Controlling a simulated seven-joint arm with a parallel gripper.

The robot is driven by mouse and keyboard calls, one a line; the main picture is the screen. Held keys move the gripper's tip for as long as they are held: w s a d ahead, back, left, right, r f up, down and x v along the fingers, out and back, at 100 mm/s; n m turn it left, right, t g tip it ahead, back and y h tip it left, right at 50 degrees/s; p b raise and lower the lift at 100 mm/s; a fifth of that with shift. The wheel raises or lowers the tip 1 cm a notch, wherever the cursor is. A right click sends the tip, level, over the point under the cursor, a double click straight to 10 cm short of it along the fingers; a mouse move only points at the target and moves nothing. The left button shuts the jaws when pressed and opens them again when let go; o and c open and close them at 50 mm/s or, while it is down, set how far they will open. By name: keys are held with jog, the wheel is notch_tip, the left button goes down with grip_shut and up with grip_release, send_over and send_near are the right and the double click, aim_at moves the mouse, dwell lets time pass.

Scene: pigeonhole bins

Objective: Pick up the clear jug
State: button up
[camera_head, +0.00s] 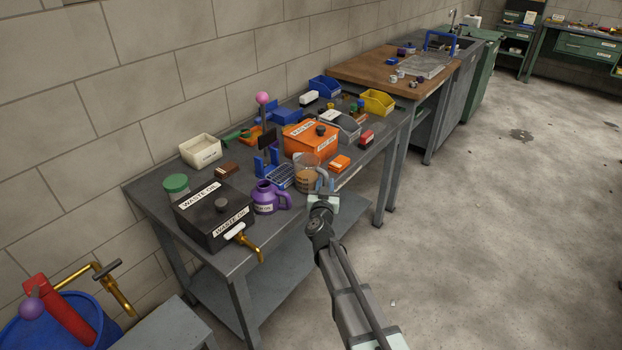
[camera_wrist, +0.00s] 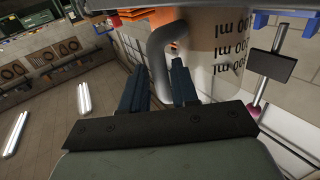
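The clear jug (camera_head: 304,174) stands upright near the front edge of the grey workbench, with a brownish tone in its lower part. My gripper (camera_head: 325,183) is at the jug's handle side, at the bench's front edge. In the wrist view my gripper's dark blue fingers (camera_wrist: 160,85) are apart, one on each side of the handle. No firm squeeze on the handle shows.
A purple jug (camera_head: 267,197) and a black waste oil box (camera_head: 213,212) with a brass tap stand left of the clear jug. An orange box (camera_head: 310,139) stands behind it, and a small orange item (camera_head: 340,163) lies to its right. The floor in front is open.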

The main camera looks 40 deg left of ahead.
jog(key=shift+x, duration=0.8)
jog(key=shift+s, duration=0.1)
grip_shut()
jog(key=shift+r, duration=0.1)
